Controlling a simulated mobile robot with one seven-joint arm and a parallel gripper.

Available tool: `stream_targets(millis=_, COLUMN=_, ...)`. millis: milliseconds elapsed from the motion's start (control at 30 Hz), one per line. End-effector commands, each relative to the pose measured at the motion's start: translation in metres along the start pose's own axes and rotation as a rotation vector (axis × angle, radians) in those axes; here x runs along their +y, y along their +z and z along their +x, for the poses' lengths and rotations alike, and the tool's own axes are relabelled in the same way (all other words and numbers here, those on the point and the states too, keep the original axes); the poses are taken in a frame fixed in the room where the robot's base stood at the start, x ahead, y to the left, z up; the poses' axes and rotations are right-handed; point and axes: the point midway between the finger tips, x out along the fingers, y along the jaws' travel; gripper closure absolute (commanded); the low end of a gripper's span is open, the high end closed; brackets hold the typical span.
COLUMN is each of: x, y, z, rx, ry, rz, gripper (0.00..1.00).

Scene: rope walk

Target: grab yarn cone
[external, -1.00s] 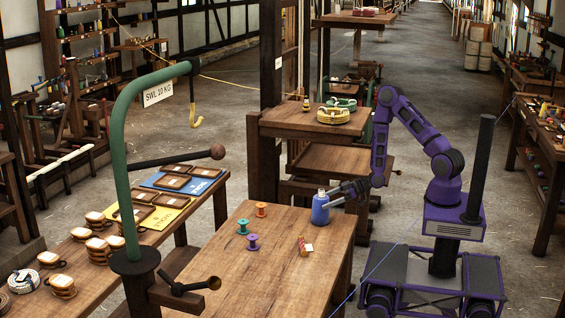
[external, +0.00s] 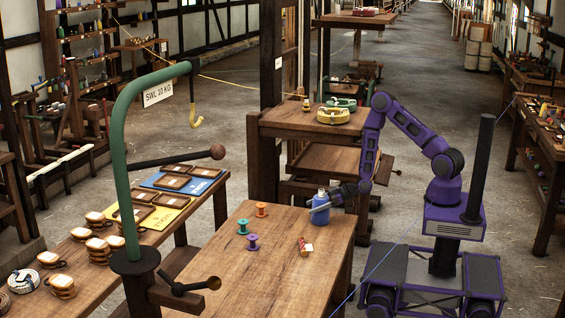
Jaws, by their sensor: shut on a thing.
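The yarn cone (external: 320,213), as I take it, is a blue upright body with a pale top, near the back right edge of the wooden table (external: 215,290). My gripper (external: 321,208) comes in from the right, low and nearly level. It is shut on the blue body around its middle. The cone stands upright and seems to rest on the table; any small gap under it is too small to tell. The far finger is mostly hidden behind the cone.
On the same table are an orange spool (external: 261,209), a teal spool (external: 243,226), a purple spool (external: 252,242) and a red striped item with a tag (external: 303,246). A green crane post (external: 125,170) stands at the left.

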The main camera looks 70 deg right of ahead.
Motion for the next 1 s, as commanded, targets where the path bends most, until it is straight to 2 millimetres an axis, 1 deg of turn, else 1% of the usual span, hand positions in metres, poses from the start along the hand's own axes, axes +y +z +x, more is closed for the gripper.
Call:
stream_targets(millis=33, x=0.0, y=0.0, z=0.0, rx=0.0, ry=0.0, rz=0.0, gripper=0.67)
stream_targets(millis=100, x=0.0, y=0.0, z=0.0, rx=0.0, ry=0.0, rz=0.0, gripper=0.79)
stream_targets(millis=333, x=0.0, y=-0.001, z=0.0, rx=0.001, ry=0.0, rz=-0.001, gripper=0.79)
stream_targets(millis=467, x=0.0, y=-0.006, z=-0.002, rx=0.001, ry=0.0, rz=-0.001, gripper=0.79)
stream_targets(millis=567, x=0.001, y=-0.015, z=-0.006, rx=0.002, ry=0.001, rz=-0.003, gripper=0.79)
stream_targets(millis=667, x=0.001, y=-0.029, z=-0.011, rx=0.004, ry=0.002, rz=-0.004, gripper=0.79)
stream_targets(millis=833, x=0.001, y=-0.059, z=-0.024, rx=0.005, ry=0.002, rz=-0.005, gripper=0.79)
stream_targets(millis=1000, x=0.001, y=-0.081, z=-0.033, rx=0.003, ry=0.002, rz=-0.003, gripper=0.79)
